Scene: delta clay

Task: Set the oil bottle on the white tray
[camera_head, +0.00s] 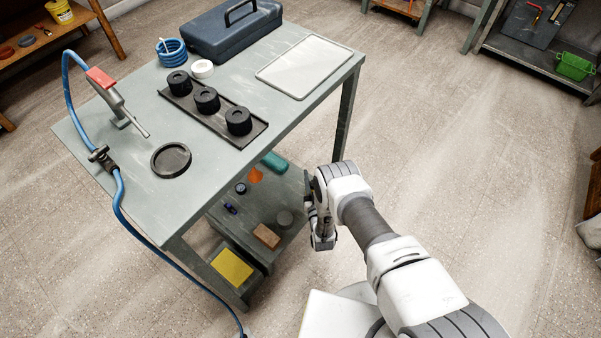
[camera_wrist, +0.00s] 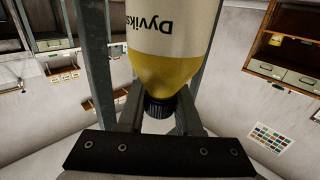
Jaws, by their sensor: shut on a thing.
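The oil bottle (camera_wrist: 172,50) fills the middle of the wrist view. It holds yellow oil, and has a pale label with dark letters and a black cap (camera_wrist: 160,106) toward my palm. My gripper (camera_wrist: 158,112) is shut on it near the neck. In the head view, my gripper (camera_head: 320,236) is beside the right side of the workbench, below its top; the bottle cannot be made out there. The white tray (camera_head: 304,66) lies flat and empty at the far right corner of the bench top.
The grey workbench (camera_head: 205,215) also carries a dark toolbox (camera_head: 232,32), a black rack (camera_head: 182,98) with three black cylinders, a blue coil (camera_head: 172,52), a black ring (camera_head: 171,160) and a hose with a nozzle (camera_head: 122,108). Its lower shelf holds small items. Floor to the right is clear.

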